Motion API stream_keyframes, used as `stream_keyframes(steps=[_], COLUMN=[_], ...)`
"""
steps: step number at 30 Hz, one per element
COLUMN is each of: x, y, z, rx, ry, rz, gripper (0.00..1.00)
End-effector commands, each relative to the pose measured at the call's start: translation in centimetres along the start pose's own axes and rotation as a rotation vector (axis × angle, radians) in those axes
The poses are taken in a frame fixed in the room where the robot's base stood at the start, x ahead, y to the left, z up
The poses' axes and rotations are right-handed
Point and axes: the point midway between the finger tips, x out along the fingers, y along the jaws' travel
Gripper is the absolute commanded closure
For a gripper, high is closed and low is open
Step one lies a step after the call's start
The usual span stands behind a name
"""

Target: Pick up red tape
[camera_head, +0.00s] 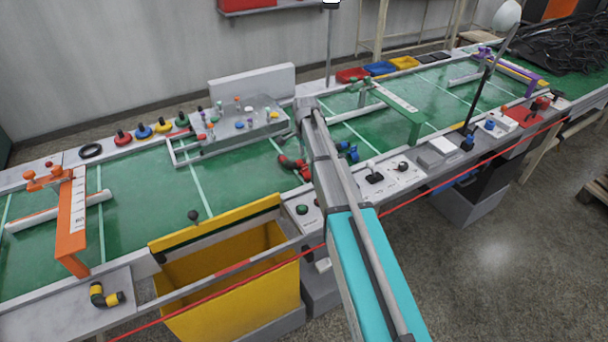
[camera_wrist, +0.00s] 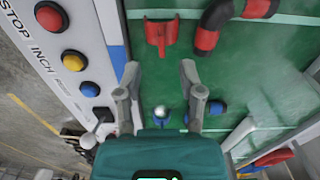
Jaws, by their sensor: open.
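A small red curved piece (camera_wrist: 161,34), possibly the red tape, lies on the green mat (camera_wrist: 265,75) at the top middle of the wrist view. A black elbow hose with red bands (camera_wrist: 224,20) lies to its right. My gripper (camera_wrist: 160,70) is open, with its two grey fingers apart and nothing between the tips. The red piece is beyond the fingertips, between their lines, and not touched. In the head view, red and black parts (camera_head: 293,164) lie on the mat left of my arm. My gripper cannot be made out there.
A control panel with red, yellow and blue buttons (camera_wrist: 74,60) is left of my gripper. Blue fittings (camera_wrist: 216,107) lie by the right finger. A yellow bin (camera_head: 225,300) stands at the table front, and a grey tray of small parts (camera_head: 240,128) sits behind.

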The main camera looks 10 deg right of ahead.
Motion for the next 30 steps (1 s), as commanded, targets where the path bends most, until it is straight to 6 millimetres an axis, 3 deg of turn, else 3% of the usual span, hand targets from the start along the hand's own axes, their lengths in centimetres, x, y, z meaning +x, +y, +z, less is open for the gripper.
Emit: stream_keyframes(steps=[14, 30], x=[0.2, 3.9], y=[0.0, -0.1], z=[-0.1, 0.0], rx=[0.001, 0.001], ry=[0.000, 0.000], rz=[0.000, 0.000], gripper=[0.50, 0.50])
